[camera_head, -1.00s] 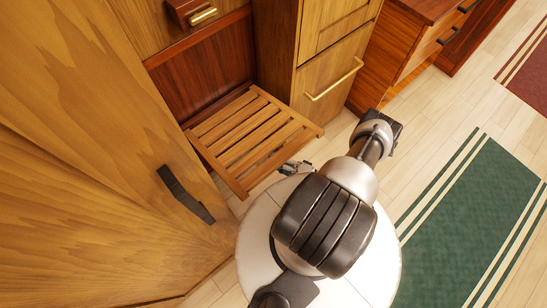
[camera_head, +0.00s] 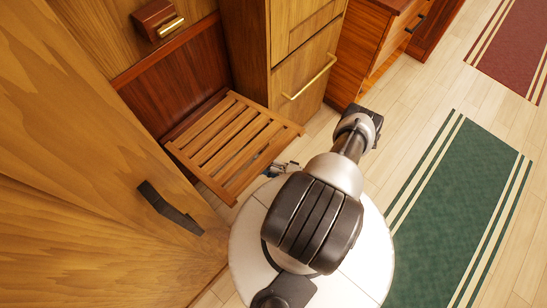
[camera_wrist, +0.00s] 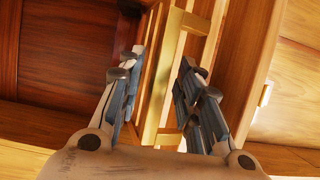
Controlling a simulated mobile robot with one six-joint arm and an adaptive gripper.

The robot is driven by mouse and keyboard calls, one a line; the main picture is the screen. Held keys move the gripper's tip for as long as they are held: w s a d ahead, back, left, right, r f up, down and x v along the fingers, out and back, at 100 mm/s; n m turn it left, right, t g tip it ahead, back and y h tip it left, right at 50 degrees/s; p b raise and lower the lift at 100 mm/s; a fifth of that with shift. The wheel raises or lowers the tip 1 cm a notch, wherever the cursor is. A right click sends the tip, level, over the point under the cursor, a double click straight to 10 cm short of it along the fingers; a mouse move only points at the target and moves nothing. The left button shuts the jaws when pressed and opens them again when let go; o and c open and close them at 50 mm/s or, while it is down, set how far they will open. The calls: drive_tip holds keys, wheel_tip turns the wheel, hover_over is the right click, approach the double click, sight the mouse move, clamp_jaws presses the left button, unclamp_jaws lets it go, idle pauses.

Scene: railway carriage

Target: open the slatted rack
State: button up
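The slatted rack (camera_head: 225,140) is a wooden frame with several parallel slats. In the head view it sticks out from a dark red wall panel (camera_head: 175,75), lowered to roughly level. My gripper (camera_head: 284,167) is small and mostly hidden by my arm there, beside the rack's front right edge. In the wrist view my gripper (camera_wrist: 160,72) is open, with its two fingers apart.
A wooden cabinet with a brass handle (camera_head: 316,79) stands right of the rack. A wooden door with a black handle (camera_head: 168,208) is close on the left. A small box with a brass bar (camera_head: 160,20) is on the wall above. Floor with a green rug (camera_head: 460,210) is clear at right.

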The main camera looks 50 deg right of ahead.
drive_tip(key=v, duration=1.1)
drive_tip(key=shift+s, duration=0.1)
